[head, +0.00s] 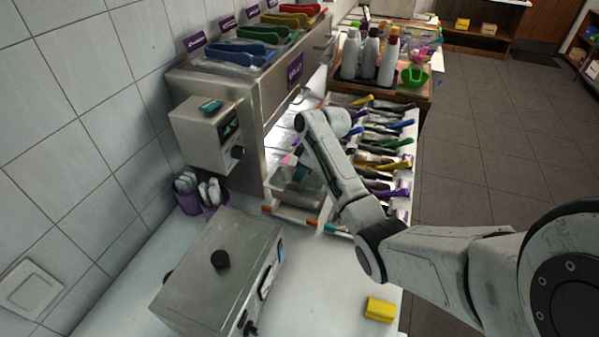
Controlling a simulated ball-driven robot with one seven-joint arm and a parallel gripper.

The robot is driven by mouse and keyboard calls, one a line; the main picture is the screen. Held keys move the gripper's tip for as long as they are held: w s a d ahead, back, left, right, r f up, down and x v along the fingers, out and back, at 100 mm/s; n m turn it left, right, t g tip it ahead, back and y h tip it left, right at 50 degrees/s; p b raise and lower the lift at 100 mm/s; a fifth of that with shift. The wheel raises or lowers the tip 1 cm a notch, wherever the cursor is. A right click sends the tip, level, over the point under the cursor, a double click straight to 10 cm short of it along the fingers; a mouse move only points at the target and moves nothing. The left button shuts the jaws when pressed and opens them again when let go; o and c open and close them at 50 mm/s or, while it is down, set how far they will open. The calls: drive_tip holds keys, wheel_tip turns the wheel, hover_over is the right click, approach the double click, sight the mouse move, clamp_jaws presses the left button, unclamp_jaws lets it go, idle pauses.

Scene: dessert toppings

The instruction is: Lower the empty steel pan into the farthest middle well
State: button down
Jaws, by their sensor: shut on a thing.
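The steel pan (287,191) shows in the head view at the near end of the lit topping counter, left of my arm. My gripper (301,173) is below my wrist, shut on the pan. My arm hides part of the pan and most of the middle of the counter. The topping counter (341,229) holds rows of wells with coloured-handled utensils. The farthest middle well is mostly hidden by my wrist, and I cannot see what is in it. I cannot tell how high the pan is above the wells.
A steel hood with tongs (289,95) overhangs the counter's left side. A steel box (221,274) and purple cups (189,201) stand nearer. A yellow sponge (380,309) lies on the white worktop. Bottles (370,57) and a green bowl (414,76) stand beyond.

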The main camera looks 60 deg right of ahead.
sight(301, 185)
drive_tip(key=shift+f+b, duration=1.95)
drive_tip(key=shift+f, duration=0.8)
drive_tip(key=shift+f+b, duration=1)
drive_tip(key=shift+f, duration=1.1)
idle(1.1)
drive_tip(key=c, duration=1.2)
unclamp_jaws()
drive_tip(key=shift+o, duration=0.4)
drive_tip(key=o, duration=0.3)
drive_tip(key=shift+o, duration=0.2)
drive_tip(key=shift+r, duration=0.15)
